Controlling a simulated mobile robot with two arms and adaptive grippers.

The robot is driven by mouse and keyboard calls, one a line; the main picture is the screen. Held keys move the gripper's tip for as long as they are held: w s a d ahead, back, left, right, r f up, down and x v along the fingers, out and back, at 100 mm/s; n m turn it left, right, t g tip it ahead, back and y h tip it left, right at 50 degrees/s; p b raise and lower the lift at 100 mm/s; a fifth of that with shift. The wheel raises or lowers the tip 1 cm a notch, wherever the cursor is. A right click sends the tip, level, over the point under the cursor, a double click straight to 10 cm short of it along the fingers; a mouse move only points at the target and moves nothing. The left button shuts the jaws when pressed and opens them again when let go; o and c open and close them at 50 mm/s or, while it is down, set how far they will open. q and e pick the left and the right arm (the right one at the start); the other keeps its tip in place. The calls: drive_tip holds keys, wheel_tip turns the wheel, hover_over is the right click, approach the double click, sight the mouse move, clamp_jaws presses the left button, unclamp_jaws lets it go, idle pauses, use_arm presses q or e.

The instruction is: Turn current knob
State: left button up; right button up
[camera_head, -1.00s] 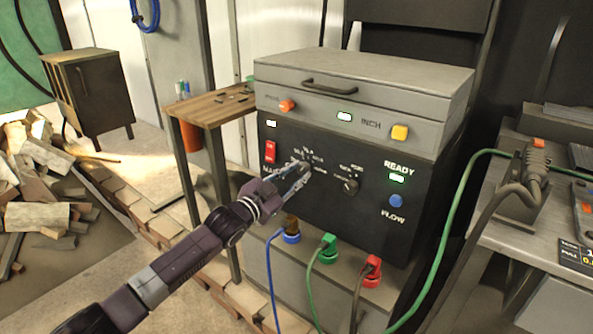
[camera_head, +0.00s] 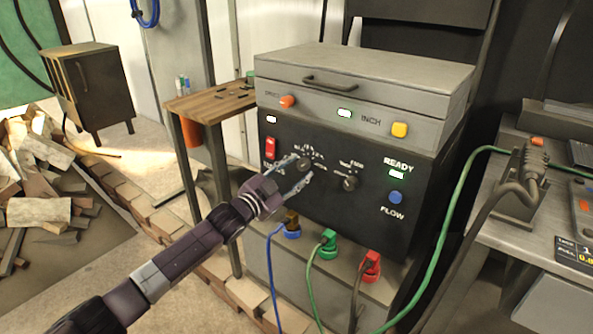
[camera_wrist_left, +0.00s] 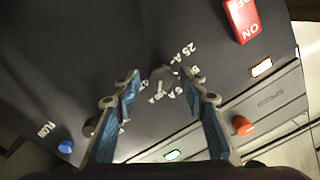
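The current knob (camera_head: 304,164) is a small dark knob on the black front panel, ringed by white amp markings. In the left wrist view the knob (camera_wrist_left: 162,78) shows ahead of and between the fingertips, with a gap on both sides. My left gripper (camera_head: 301,171) is open in front of it, its fingers spread. In the left wrist view the blue-padded fingers of the gripper (camera_wrist_left: 160,74) are apart with nothing held. Whether the fingertips reach past the knob's face is hard to tell. My right gripper is not in view.
A second knob (camera_head: 350,184) sits to the right on the panel. A red switch (camera_head: 270,148) is at the left, a blue button (camera_head: 396,198) at the right. Blue, green and red cable plugs (camera_head: 328,243) stick out below. A wooden side table (camera_head: 208,104) stands left.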

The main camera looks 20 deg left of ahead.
use_arm(q)
drive_tip(key=v, duration=1.2)
drive_tip(key=shift+d, duration=0.1)
idle(0.4)
